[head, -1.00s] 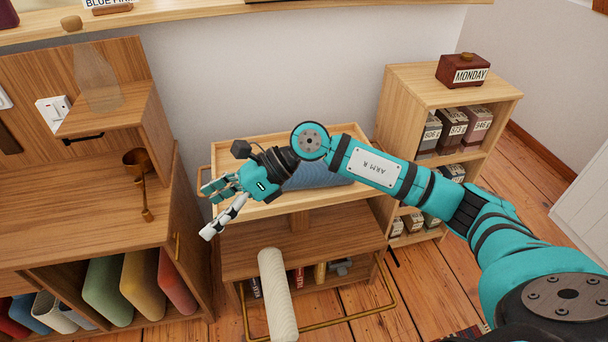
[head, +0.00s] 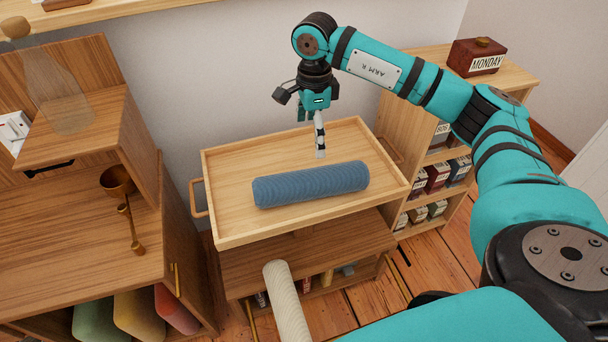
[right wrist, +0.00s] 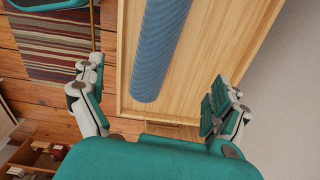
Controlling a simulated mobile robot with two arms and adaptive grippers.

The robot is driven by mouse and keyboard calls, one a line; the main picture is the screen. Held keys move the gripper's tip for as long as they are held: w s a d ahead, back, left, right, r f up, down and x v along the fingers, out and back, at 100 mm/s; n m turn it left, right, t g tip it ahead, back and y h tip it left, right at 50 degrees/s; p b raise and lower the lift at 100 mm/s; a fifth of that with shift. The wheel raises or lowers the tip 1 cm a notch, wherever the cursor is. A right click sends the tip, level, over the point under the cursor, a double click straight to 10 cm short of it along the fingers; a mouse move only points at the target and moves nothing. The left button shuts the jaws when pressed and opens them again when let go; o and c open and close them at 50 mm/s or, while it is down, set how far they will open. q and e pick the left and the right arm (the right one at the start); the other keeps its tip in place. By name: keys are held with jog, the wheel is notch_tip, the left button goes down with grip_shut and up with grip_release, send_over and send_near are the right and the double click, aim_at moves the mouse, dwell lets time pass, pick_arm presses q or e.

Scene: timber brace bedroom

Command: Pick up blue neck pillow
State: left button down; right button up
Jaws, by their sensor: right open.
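The blue neck pillow (head: 311,185) is a ribbed blue roll lying on the light wooden tray top (head: 230,225) of a cart. It also shows in the right wrist view (right wrist: 160,45), lying between the lines of the two fingers and beyond their tips. My right gripper (head: 312,140) points down above the back part of the tray, behind the pillow and apart from it. In the right wrist view the gripper (right wrist: 158,85) is open with nothing between its fingers. My left gripper is not in view.
A cream roll (head: 287,300) sticks out from the cart's lower shelf. A wooden desk with a brass cup (head: 117,180) stands at left. A shelf with boxes and a Monday block (head: 476,57) stands at right. The tray has a raised rim.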

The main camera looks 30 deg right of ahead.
aim_at(312, 174)
jog(key=f, duration=1.1)
jog(key=shift+s+f+b, duration=0.1)
jog(key=shift+s+b, duration=0.1)
jog(key=shift+b, duration=0.2)
jog(key=shift+a+f, duration=0.1)
jog(key=shift+f, duration=0.55)
notch_tip(312, 174, down, 4)
jog(key=shift+a+r, duration=0.1)
jog(key=shift+r, duration=0.1)
jog(key=shift+f, duration=0.15)
jog(key=c, duration=0.5)
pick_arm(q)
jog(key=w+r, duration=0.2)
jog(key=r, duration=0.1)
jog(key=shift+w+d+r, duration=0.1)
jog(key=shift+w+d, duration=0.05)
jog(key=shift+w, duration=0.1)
pick_arm(e)
jog(key=c, duration=0.7)
jog(key=shift+c, duration=0.2)
